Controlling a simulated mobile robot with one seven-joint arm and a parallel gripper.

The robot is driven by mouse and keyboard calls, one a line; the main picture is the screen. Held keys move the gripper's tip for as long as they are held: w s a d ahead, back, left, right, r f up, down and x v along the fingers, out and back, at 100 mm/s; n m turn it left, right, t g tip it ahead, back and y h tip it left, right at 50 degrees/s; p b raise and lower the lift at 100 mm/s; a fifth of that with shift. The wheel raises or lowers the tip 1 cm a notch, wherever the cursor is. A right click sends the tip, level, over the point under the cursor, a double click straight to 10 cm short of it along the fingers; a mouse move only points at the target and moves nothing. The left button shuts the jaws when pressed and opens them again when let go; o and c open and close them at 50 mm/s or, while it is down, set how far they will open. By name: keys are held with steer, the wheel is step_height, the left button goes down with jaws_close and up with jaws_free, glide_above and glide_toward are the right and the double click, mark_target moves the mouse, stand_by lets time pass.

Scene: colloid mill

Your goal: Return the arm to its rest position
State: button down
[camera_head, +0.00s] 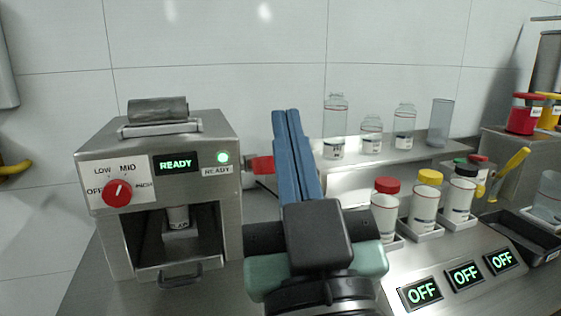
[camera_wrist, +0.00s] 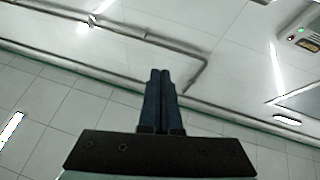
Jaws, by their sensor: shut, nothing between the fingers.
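My gripper (camera_head: 287,113) is raised in the middle of the head view, with its blue fingers pointing up and together. It is shut and empty, and it is apart from the things behind it. In the wrist view my gripper (camera_wrist: 161,72) also shows shut, against the ceiling and the tiled wall. The colloid mill (camera_head: 215,200) stands on the counter to the left of my gripper. Its display reads READY with a green light lit, and its red knob (camera_head: 117,193) is on the front.
On the right, white containers with red (camera_head: 385,210), yellow (camera_head: 425,203) and black (camera_head: 459,199) lids stand behind several panels reading OFF (camera_head: 421,292). Clear glass vessels stand on a raised shelf (camera_head: 345,170) behind them. A dark tray (camera_head: 520,237) lies at the far right.

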steer(key=s+r+m+t+h+p, duration=0.1)
steer(key=s+r+p, duration=0.1)
steer(key=r+p, duration=1)
steer(key=s+r+m+t+h+p, duration=0.1)
steer(key=s+r+t+h+p, duration=0.1)
steer(key=r+p, duration=1)
step_height(320, 180, up, 10)
steer(key=shift+s+a+f+m, duration=0.2)
steer(key=shift+s+a+m, duration=0.1)
steer(key=shift+a, duration=0.15)
